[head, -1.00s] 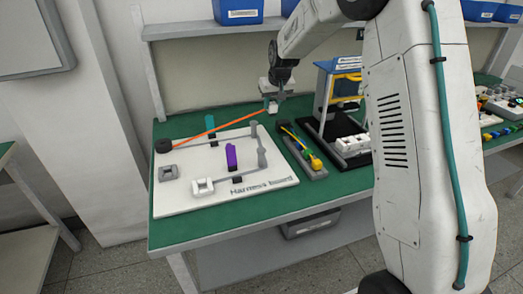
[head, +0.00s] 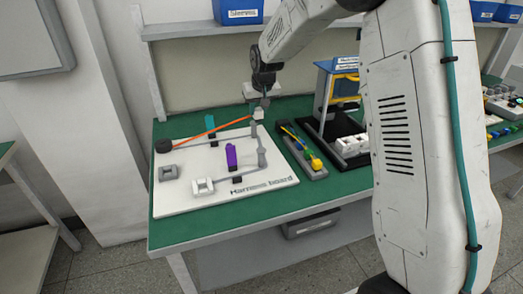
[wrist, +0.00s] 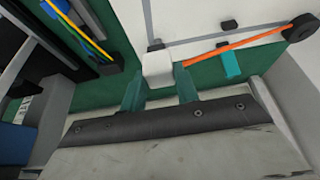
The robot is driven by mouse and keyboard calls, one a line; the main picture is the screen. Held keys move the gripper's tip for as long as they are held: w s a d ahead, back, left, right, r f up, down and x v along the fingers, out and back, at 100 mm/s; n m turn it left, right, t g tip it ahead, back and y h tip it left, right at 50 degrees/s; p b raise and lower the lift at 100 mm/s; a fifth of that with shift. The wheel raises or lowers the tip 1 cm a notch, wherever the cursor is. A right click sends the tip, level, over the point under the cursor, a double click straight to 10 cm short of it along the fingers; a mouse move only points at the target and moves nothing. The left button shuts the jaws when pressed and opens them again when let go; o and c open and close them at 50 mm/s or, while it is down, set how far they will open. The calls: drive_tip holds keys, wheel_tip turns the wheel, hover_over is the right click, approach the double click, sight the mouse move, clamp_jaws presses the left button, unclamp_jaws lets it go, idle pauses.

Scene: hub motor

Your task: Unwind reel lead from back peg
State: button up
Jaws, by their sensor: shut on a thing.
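The orange lead (head: 218,128) runs straight from the black reel (head: 163,146) at the board's back left to my gripper (head: 258,112). In the wrist view my gripper (wrist: 160,80) is shut on the lead's white end block (wrist: 158,66), between its teal fingers. The lead (wrist: 235,44) leaves the block toward the reel (wrist: 300,28). My gripper is over the back right of the white harness board (head: 265,185), by the grey pegs (head: 262,158). The back peg is partly hidden behind my gripper; I cannot tell whether the lead touches it.
A teal clip (head: 210,122) stands behind the lead's middle, and a purple clip (head: 231,155) stands mid-board. A grey tray (head: 305,160) with coloured leads lies right of the board. A blue-topped stand (head: 330,95) rises behind it.

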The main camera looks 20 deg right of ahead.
drive_tip(key=s+a, duration=0.1)
drive_tip(key=a, duration=1.1)
drive_tip(key=s+a, duration=0.2)
drive_tip(key=a, duration=1)
drive_tip(key=shift+s+a, duration=0.15)
drive_tip(key=shift+s, duration=0.15)
